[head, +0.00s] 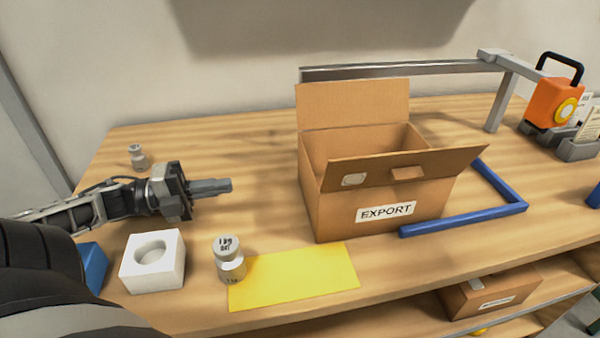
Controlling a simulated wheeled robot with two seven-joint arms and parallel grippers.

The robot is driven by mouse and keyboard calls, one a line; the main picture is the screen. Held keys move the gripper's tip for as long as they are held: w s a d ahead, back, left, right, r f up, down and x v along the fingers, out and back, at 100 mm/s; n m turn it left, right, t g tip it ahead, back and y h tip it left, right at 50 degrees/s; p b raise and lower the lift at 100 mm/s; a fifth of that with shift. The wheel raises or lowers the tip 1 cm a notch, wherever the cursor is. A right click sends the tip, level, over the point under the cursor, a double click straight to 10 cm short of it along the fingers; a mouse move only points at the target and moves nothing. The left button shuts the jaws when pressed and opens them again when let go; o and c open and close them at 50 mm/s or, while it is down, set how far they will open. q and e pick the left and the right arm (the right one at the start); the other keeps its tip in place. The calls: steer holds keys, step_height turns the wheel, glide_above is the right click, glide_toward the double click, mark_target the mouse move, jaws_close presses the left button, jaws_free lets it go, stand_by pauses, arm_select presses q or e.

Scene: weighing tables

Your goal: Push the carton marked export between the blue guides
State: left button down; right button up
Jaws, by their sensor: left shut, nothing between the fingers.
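The open cardboard carton (335,208) marked EXPORT stands upright on the wooden table, its flaps spread. The blue guides (465,217) lie on the table to the right of the carton; their near bar starts at the carton's front right corner, and the carton hides part of them. My left gripper (228,186) is shut and empty, pointing right, with a clear gap between its tips and the carton's left side. My right gripper is not in view.
A yellow mat (300,276), a steel weight (229,260) and a white block with a round hollow (153,262) sit along the front. A smaller weight (138,157) stands behind my left arm. A metal arch (400,71) and an orange device (553,103) are at the back right.

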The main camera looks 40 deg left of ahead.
mark_target(307, 177)
arm_select(q)
steer(key=shift+w+a+f+n, duration=0.15)
steer(key=shift+w+f+n, duration=0.1)
steer(key=shift+f+n, duration=0.2)
steer(key=shift+w+d, duration=0.3)
steer(key=shift+d, duration=0.1)
steer(key=b+x, duration=0.2)
steer(key=x, duration=1)
steer(key=shift+a+f, duration=0.1)
steer(key=shift+a, duration=0.05)
steer(key=shift+w+d, duration=0.35)
steer(key=shift+d, duration=0.05)
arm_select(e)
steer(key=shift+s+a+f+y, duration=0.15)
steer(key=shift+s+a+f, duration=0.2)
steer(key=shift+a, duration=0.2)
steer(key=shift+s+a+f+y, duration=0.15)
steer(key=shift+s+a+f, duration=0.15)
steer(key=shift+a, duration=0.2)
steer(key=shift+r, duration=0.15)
